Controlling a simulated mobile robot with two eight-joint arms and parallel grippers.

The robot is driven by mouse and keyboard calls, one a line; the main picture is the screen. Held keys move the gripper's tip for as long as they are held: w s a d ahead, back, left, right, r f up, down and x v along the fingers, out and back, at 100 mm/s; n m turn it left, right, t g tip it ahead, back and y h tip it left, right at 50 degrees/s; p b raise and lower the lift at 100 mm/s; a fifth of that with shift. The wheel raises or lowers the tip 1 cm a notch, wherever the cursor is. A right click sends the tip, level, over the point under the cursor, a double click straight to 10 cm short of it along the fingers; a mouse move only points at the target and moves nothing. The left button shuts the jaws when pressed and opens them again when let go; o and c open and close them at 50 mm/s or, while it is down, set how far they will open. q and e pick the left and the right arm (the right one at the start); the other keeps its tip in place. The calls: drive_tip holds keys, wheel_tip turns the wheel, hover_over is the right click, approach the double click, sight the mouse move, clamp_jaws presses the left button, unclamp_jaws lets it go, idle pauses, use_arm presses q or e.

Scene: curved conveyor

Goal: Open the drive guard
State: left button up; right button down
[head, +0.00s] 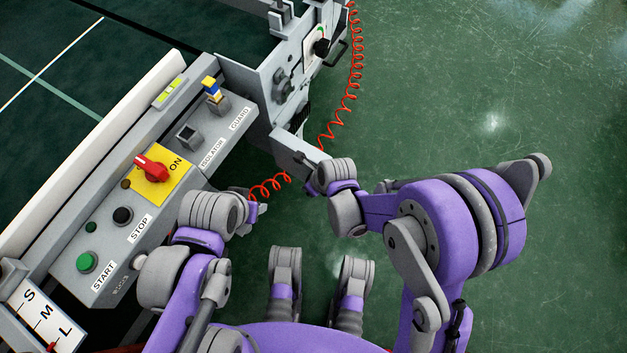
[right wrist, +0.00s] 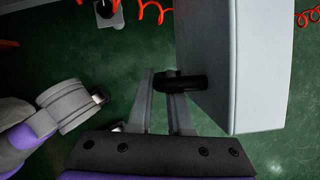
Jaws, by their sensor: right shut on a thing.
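The drive guard appears to be the grey box-like panel (head: 297,152) that juts from the conveyor side towards my right arm. In the right wrist view it is a large grey panel (right wrist: 205,60) with a pale edge, and a black handle (right wrist: 190,83) sticks out from its face. My right gripper (right wrist: 165,95) is shut on this handle; in the head view the right gripper (head: 314,187) is at the panel's near end, its fingers mostly hidden by the wrist. My left gripper (head: 256,211) hangs beside the control console, away from the guard; its finger gap is unclear.
The control console (head: 150,215) with START, STOP, a red isolator switch (head: 152,167) and a GUARD station (head: 213,92) lies left. A red coiled cable (head: 353,75) runs behind the panel and near my left gripper. Green floor on the right is clear.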

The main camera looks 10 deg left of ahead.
drive_tip(key=shift+w+a+r, duration=0.1)
drive_tip(key=shift+w+a, duration=0.05)
drive_tip(key=shift+a, duration=0.1)
drive_tip(key=c, duration=0.8)
unclamp_jaws()
drive_tip(key=shift+c, duration=0.2)
drive_tip(key=p+v, duration=0.3)
drive_tip(key=v, duration=0.8)
drive_tip(key=shift+d+p, duration=0.25)
drive_tip(key=shift+p, duration=0.05)
